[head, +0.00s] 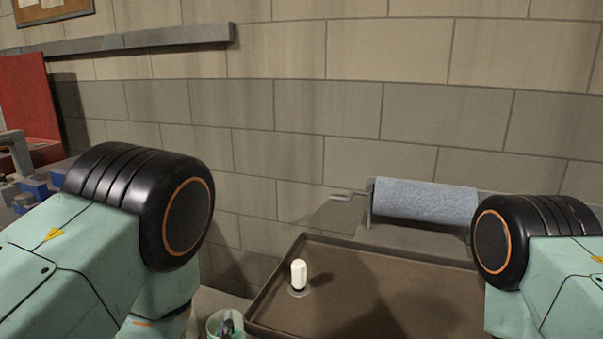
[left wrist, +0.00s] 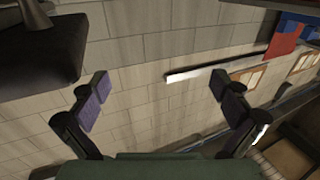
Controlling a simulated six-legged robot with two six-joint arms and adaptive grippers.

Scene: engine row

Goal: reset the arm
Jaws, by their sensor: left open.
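My left gripper (left wrist: 162,92) shows in the left wrist view with its two purple-padded fingers spread wide apart. Nothing is between the fingers; only the block wall shows behind them. In the head view my left arm comes in at the lower left, with a black, orange-ringed joint, and its gripper cannot be made out there. My right arm shows at the lower right of the head view, and its gripper is out of the picture.
A brown tray (head: 365,282) holds an upright white cylinder (head: 299,273). Behind it is a blue-grey paper roll (head: 425,201) on a holder. A cup (head: 226,324) stands left of the tray. A red panel (head: 28,105) is at the far left. A block wall (head: 310,110) closes the back.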

